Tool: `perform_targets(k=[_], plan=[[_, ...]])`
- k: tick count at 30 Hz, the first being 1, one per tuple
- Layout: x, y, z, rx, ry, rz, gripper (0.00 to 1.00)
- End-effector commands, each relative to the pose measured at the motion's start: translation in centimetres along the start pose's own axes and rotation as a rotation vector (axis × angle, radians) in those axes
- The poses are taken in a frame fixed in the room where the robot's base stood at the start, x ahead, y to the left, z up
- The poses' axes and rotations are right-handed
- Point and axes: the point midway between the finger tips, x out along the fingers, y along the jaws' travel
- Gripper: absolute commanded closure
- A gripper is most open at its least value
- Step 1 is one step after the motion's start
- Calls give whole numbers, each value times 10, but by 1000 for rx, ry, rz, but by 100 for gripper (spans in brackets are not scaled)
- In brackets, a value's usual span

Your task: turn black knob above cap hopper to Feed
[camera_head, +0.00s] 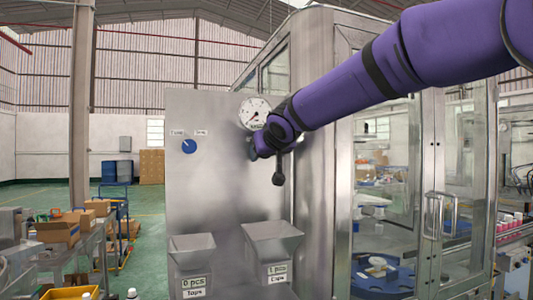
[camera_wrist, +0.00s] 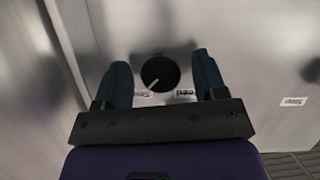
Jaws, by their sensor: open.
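The black knob (camera_wrist: 160,74) sits on the metal panel in the wrist view, with a white pointer line slanting to the lower left, towards the Stop label (camera_wrist: 147,95). The Feed label (camera_wrist: 185,92) is beside it, upside down and partly covered by my gripper. My gripper (camera_wrist: 161,64) is open, with one finger on each side of the knob and a gap showing at both sides. In the head view my gripper (camera_head: 262,150) is at the panel above the cap hopper (camera_head: 272,240) and hides the black knob.
A blue knob (camera_head: 189,146) with two labels is on the left of the panel (camera_head: 215,200), above the other hopper (camera_head: 192,252). A round gauge (camera_head: 255,113) is just above my gripper. A glass-doored machine (camera_head: 400,190) stands to the right. Another Stop label (camera_wrist: 293,101) shows in the wrist view.

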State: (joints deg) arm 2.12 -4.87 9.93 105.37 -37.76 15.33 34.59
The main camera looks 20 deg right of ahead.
Motion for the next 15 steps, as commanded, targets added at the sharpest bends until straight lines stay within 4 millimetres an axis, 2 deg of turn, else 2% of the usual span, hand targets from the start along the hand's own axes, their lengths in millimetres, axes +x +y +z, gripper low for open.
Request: perform_targets(k=[2,6,8,9,15], plan=[[0,0,0,0,0,0,35],[0,0,0,0,0,0,67],[0,0,0,0,0,0,81],[0,0,0,0,0,0,84],[0,0,0,-9,0,3,84]])
